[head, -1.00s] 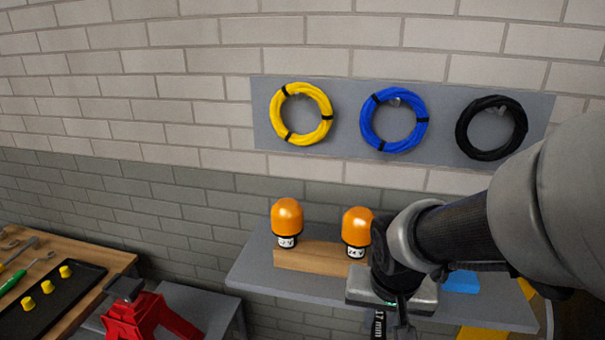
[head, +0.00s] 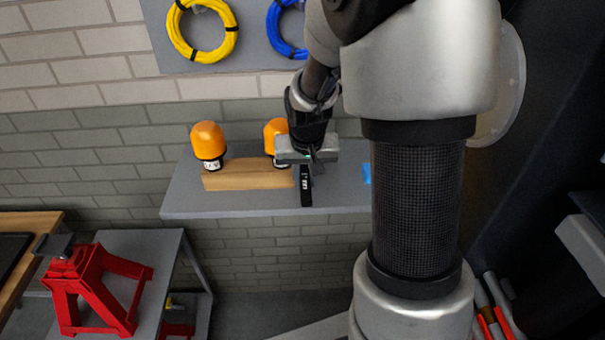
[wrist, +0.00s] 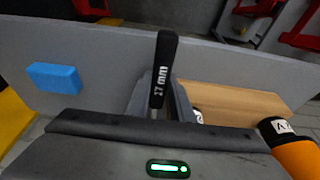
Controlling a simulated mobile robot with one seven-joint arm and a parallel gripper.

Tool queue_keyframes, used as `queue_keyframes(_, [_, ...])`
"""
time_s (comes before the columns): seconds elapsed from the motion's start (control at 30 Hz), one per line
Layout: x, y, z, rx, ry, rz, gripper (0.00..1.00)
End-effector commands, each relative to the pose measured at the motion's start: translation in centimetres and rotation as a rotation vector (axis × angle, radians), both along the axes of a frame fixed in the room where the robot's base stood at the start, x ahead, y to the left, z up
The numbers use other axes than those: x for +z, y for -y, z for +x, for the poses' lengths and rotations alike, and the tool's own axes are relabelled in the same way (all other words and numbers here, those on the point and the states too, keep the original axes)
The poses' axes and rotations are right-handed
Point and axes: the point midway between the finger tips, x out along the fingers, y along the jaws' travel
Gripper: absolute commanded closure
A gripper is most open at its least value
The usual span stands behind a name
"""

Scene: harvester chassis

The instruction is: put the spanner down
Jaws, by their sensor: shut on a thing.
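The spanner (head: 305,188) has a black handle marked 17 mm, which also shows in the wrist view (wrist: 163,62). My gripper (head: 311,163) is shut on it; in the wrist view the fingers (wrist: 160,108) close on both sides of it. The rest of the spanner is hidden by the fingers and gripper body. In the head view the handle points down in front of the grey shelf (head: 235,203). I cannot tell the gap between spanner and shelf.
On the shelf, a wooden block (head: 245,175) and two orange lamps, one at left (head: 208,142) and one partly behind my gripper (head: 274,132), stand close by. A blue block (wrist: 54,78) lies on the other side. A red stand (head: 95,285) is at lower left.

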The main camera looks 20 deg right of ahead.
Motion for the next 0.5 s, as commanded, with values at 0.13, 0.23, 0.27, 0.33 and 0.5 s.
queue_keyframes(0.13, [-0.08,0.00,0.04,0.000,0.002,-0.001,1.00])
queue_keyframes(0.23, [-0.09,0.00,0.03,0.000,0.002,-0.001,1.00])
queue_keyframes(0.27, [-0.14,0.00,0.02,0.000,0.002,-0.001,1.00])
queue_keyframes(0.33, [-0.42,-0.01,0.01,0.000,0.002,-0.001,1.00])
queue_keyframes(0.5, [-0.33,-0.02,-0.02,0.000,0.000,0.000,0.61])
